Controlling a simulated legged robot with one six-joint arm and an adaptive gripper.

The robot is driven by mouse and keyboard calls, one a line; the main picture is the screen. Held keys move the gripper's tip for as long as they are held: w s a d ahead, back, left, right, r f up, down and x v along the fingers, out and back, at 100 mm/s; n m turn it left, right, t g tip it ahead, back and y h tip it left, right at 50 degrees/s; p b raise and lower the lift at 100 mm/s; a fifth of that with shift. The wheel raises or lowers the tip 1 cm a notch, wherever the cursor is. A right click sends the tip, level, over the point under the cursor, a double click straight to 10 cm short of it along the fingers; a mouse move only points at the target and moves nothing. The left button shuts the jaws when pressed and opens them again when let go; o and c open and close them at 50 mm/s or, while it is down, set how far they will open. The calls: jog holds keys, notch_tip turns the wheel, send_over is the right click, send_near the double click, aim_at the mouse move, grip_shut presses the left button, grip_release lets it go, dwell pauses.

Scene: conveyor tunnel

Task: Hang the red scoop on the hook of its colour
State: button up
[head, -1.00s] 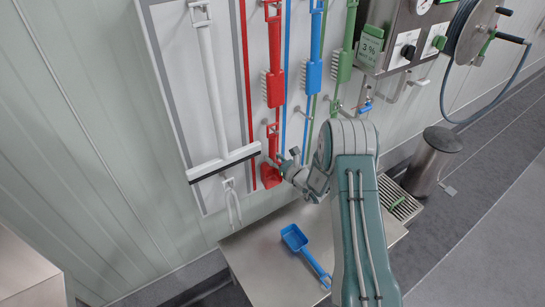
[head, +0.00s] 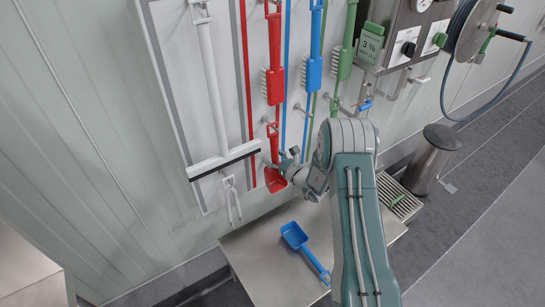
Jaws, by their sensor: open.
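The red scoop (head: 275,181) is upright against the wall board, pan at the bottom, under the red brush. The loop at the top of its handle (head: 271,128) is at the red strip's hook position; the hook itself is too small to make out. My gripper (head: 281,163) is open beside the scoop, just right of its lower handle. Whether a finger still touches the handle cannot be told.
A red brush (head: 273,85), a blue brush (head: 314,72) and a green brush (head: 344,62) hang above. A white squeegee (head: 222,160) hangs left. A blue scoop (head: 294,236) lies on the steel table (head: 262,268) below. A dispenser (head: 395,35) is at right.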

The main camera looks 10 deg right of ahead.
jog(key=v, duration=1.2)
jog(key=shift+f, duration=0.2)
